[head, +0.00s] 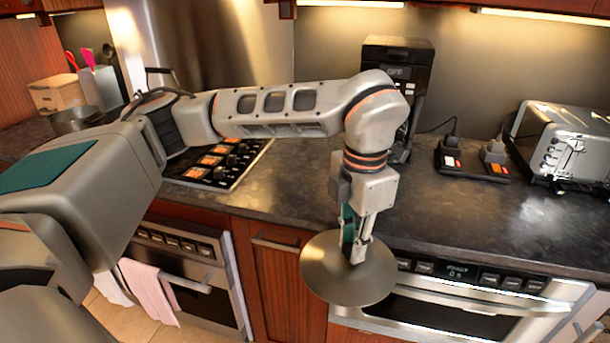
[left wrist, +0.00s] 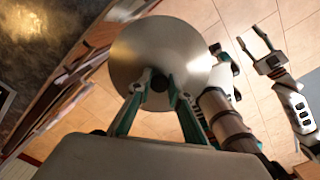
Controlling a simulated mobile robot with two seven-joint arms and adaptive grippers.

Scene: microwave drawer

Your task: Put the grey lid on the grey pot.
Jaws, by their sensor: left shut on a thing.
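The grey lid (head: 325,275) is a round, shiny metal disc hanging in the air in front of the counter edge. My left gripper (head: 357,252) is shut on the lid's dark knob from above. In the left wrist view the lid (left wrist: 135,55) fills the top middle, with the gripper's fingers (left wrist: 160,82) closed on the knob. A grey metal pot (head: 72,122) stands on the counter at the far left, partly hidden by my left arm. My right gripper (left wrist: 258,48) shows only in the left wrist view, over the floor, with its fingers apart and empty.
A hob (head: 225,160) is set in the counter behind my left arm. A black coffee machine (head: 405,55), power sockets (head: 472,160) and a toaster (head: 565,140) stand to the right. Below are an oven (head: 205,270) with towels and a drawer-type appliance (head: 450,310).

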